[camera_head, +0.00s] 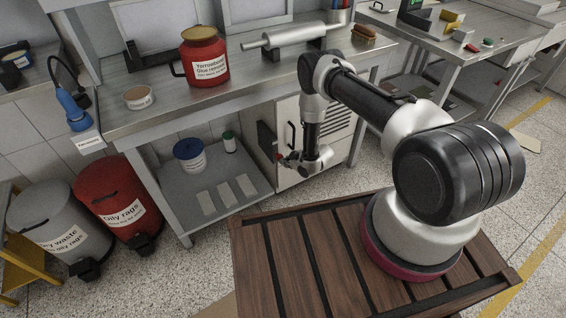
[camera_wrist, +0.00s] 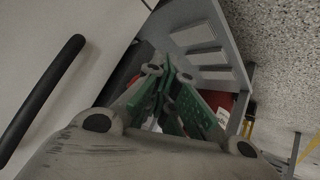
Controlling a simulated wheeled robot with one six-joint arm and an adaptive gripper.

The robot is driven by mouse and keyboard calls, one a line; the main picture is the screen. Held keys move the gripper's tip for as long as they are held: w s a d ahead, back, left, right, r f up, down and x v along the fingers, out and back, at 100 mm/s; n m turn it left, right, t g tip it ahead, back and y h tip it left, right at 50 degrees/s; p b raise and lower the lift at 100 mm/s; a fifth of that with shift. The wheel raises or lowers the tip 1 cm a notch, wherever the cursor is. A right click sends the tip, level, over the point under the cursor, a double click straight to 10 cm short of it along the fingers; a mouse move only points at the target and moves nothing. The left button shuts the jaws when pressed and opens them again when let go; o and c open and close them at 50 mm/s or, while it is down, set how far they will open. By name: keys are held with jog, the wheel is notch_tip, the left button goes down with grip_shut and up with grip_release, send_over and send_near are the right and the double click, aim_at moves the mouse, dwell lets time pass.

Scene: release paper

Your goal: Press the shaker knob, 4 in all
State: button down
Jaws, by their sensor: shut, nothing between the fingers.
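My gripper (camera_head: 284,160) is low beside the bench, in front of the white cabinet (camera_head: 312,165) under the bench top, and points left. In the wrist view its green-padded fingers (camera_wrist: 168,72) are together with nothing between them. The cabinet's white panel (camera_wrist: 75,25) with a black bar handle (camera_wrist: 40,100) fills the left of the wrist view. The handle (camera_head: 291,136) also shows in the head view, just above my gripper. I cannot make out a shaker knob in either view; it may be hidden behind my gripper or arm.
The lower shelf (camera_head: 180,212) holds a blue-and-white tub (camera_head: 189,155), a small green-capped container (camera_head: 229,142) and flat pale pads (camera_head: 225,193). A red can (camera_head: 205,57) stands on the bench (camera_head: 150,88). Red (camera_head: 117,200) and grey (camera_head: 60,230) bins stand left.

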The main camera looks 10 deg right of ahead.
jog(key=shift+s+d, duration=0.3)
jog(key=shift+s, duration=0.5)
jog(key=shift+s+d, duration=0.25)
jog(key=shift+s, duration=0.55)
jog(key=shift+s+d, duration=0.25)
jog(key=shift+s, duration=0.55)
jog(key=shift+s+d, duration=0.25)
jog(key=shift+s, duration=0.55)
jog(key=shift+s+d, duration=0.25)
jog(key=shift+s, duration=0.55)
jog(key=s, duration=0.1)
jog(key=s+d, duration=0.1)
jog(key=s, duration=0.1)
jog(key=shift+s+d, duration=0.1)
jog(key=shift+s, duration=0.2)
jog(key=w+a, duration=0.2)
jog(key=w, duration=0.6)
jog(key=shift+w+a, duration=0.2)
jog(key=shift+a, duration=0.15)
jog(key=shift+w, duration=0.15)
dwell(0.5)
